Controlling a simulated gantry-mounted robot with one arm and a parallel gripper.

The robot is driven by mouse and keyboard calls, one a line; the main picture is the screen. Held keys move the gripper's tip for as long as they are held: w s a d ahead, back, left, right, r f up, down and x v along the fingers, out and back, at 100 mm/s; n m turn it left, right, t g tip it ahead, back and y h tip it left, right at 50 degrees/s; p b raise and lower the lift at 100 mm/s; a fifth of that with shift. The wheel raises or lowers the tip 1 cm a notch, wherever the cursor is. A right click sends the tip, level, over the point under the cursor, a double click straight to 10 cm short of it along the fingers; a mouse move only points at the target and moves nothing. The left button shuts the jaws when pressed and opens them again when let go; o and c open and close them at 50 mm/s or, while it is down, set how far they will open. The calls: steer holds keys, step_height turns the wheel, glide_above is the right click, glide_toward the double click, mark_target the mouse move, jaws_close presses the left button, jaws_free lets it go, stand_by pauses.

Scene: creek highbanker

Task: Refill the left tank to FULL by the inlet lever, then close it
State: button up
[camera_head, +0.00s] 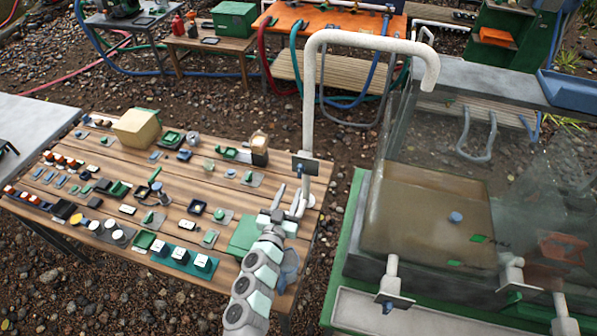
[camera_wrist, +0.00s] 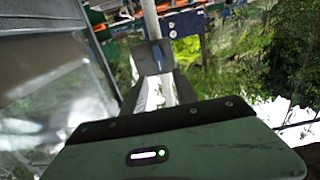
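A white inlet pipe (camera_head: 309,110) rises from the table's right end and arches over the clear left tank (camera_head: 402,140). A dark square plate (camera_head: 304,163), apparently at the inlet lever, is on the pipe's lower part; a dark plate also shows in the wrist view (camera_wrist: 153,57). The left tank holds brown water (camera_head: 410,215), its surface below the rim, with a small blue float (camera_head: 455,217). I cannot read a FULL mark. My gripper (camera_head: 288,196) is just below the plate, close to the pipe's base. Its fingers look apart; contact with the lever cannot be made out.
The wooden table (camera_head: 225,172) left of my gripper is crowded with small switches, knobs and a tan box (camera_head: 137,127). White outlet pipes with plates (camera_head: 392,285) stand at the tank's front. A blue tray (camera_head: 570,90) is at the right. Gravel separates table and tank.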

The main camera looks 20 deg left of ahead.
mark_target(299, 170)
steer(key=w, duration=0.7)
steer(key=shift+w+a, duration=0.2)
steer(key=shift+a, duration=0.15)
steer(key=shift+w+b, duration=0.3)
steer(key=shift+w, duration=0.15)
jaws_close()
